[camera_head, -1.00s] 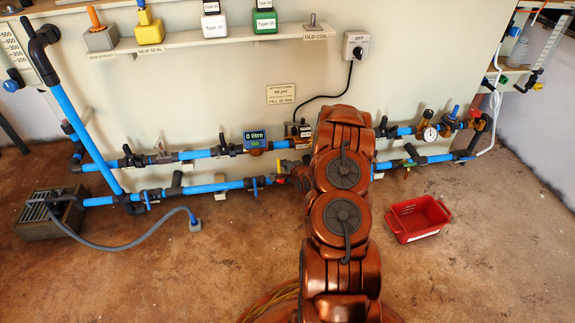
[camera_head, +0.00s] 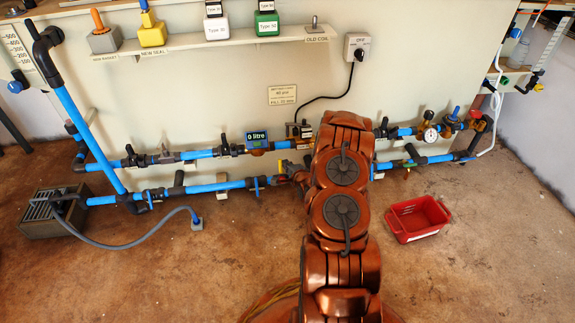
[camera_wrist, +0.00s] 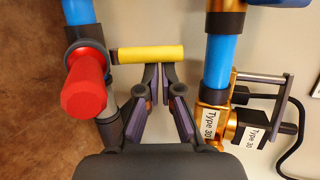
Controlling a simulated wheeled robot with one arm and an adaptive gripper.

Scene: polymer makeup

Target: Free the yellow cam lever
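The yellow cam lever (camera_wrist: 147,54) lies level across the wrist view, with its left end at the dark fitting on the left pipe. My gripper (camera_wrist: 159,72) is just below the lever in that view. Its two fingers are drawn together, tips side by side with hardly any gap. The tips meet the lever's lower edge in the picture; I cannot tell whether they touch it. Nothing shows between the fingers. In the head view my arm hides most of the gripper, at the pipes by the wall.
A red handle (camera_wrist: 86,84) stands close left of the lever. A brass fitting labelled Type 30 (camera_wrist: 213,124) sits on the right-hand blue pipe (camera_wrist: 217,65). A red crate (camera_head: 417,218) is on the floor to the right. Open floor lies in front of the pipes.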

